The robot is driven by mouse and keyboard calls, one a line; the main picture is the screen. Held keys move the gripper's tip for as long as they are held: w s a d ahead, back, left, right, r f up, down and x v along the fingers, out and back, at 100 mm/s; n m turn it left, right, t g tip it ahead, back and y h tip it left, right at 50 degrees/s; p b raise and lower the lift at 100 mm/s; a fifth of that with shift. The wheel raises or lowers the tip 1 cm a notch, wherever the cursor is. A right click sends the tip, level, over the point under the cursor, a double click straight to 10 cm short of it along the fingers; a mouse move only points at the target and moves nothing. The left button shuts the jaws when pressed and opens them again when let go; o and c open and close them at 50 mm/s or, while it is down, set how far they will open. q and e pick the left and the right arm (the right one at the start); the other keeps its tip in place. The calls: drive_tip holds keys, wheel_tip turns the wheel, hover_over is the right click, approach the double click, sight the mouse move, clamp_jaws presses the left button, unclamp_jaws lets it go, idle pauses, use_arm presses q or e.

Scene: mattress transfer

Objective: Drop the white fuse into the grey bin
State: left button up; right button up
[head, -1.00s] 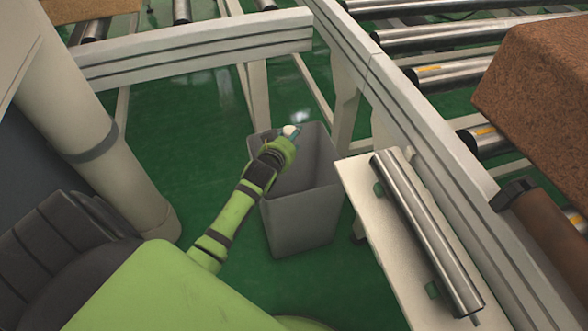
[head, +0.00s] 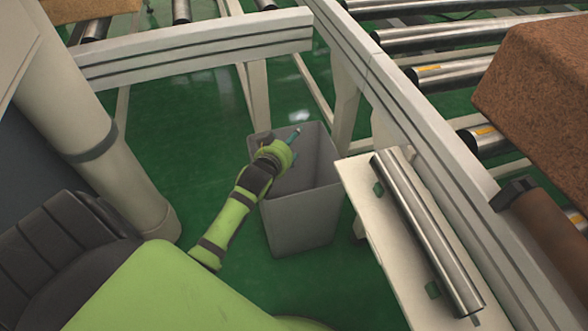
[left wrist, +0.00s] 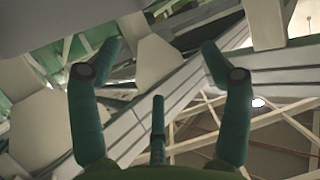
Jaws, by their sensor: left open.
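The grey bin (head: 302,218) stands open-topped on the green floor in the middle of the head view. My left gripper (head: 290,138) is over the bin's opening, near its back left rim. In the left wrist view my left gripper (left wrist: 160,48) has its teal fingers spread wide, with nothing between them. The white fuse is not visible in either current view. The visible part of the bin's inside looks empty, but my gripper and the front wall hide part of it. My right gripper is not in view.
A pale bench with a steel roller (head: 425,230) stands right of the bin. Conveyor rails (head: 200,50) run behind it and along the right. A brown block (head: 535,85) sits on rollers at the right. Green floor (head: 170,115) is clear left of the bin.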

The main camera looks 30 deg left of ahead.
use_arm(q)
drive_tip(key=v, duration=0.9)
drive_tip(key=shift+s, duration=0.25)
drive_tip(key=shift+d, duration=0.1)
drive_tip(key=s+d+f+m+g+h, duration=0.2)
drive_tip(key=s+d+f+g, duration=0.3)
drive_tip(key=s, duration=0.5)
drive_tip(key=s+d+f+m+g+h, duration=0.1)
drive_tip(key=s+d+f+m+g, duration=0.15)
drive_tip(key=s+d+g, duration=0.55)
wheel_tip(320, 180, down, 20)
drive_tip(key=s+t, duration=0.2)
drive_tip(key=s+a+r+p, duration=0.1)
drive_tip(key=s+r+p, duration=0.2)
drive_tip(key=s+p, duration=0.5)
drive_tip(key=s+a+r+g+p, duration=0.1)
drive_tip(key=s+a+r+p, duration=0.1)
drive_tip(key=s+p, duration=0.7)
drive_tip(key=r+p, duration=0.1)
drive_tip(key=p, duration=0.4)
drive_tip(key=shift+a, duration=0.35)
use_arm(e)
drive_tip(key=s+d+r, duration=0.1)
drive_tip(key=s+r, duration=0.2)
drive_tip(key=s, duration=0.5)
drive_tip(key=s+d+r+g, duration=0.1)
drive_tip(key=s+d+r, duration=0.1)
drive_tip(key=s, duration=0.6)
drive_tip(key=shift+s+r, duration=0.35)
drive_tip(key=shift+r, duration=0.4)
